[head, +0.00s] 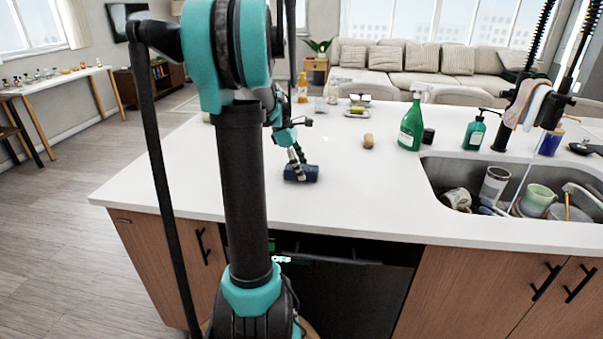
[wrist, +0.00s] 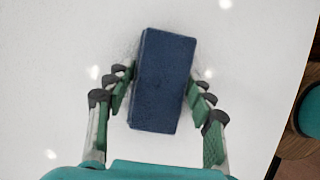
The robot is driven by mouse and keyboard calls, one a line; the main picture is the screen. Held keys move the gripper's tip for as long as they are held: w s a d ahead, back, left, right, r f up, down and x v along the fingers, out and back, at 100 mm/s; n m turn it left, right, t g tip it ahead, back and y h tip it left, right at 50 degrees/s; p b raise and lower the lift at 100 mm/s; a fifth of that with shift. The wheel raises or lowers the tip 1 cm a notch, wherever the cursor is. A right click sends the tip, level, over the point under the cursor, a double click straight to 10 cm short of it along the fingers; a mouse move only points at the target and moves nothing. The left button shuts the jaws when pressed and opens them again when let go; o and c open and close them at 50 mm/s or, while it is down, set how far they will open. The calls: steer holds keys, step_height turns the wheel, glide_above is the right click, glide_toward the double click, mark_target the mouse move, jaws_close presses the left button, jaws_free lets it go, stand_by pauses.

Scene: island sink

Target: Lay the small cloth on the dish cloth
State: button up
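A dark blue, block-like folded cloth (head: 301,174) lies on the white counter; I cannot tell from its look whether it is the small cloth or the dish cloth. It fills the middle of the wrist view (wrist: 163,80), slightly tilted. My gripper (wrist: 161,82) is low over it, with fingers on both its long sides. A thin gap shows at the left finger; the right fingertip is very close to or touching the edge. A pale pink and white cloth (head: 536,103) hangs on the black faucet at the right.
A green spray bottle (head: 411,125), a soap dispenser (head: 474,132) and a brown sponge-like piece (head: 368,141) stand or lie right of my gripper. The sink (head: 437,178) holds several cups and dishes. The counter between the blue cloth and sink is clear.

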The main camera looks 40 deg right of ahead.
steer(key=c, duration=0.7)
steer(key=shift+r, duration=0.1)
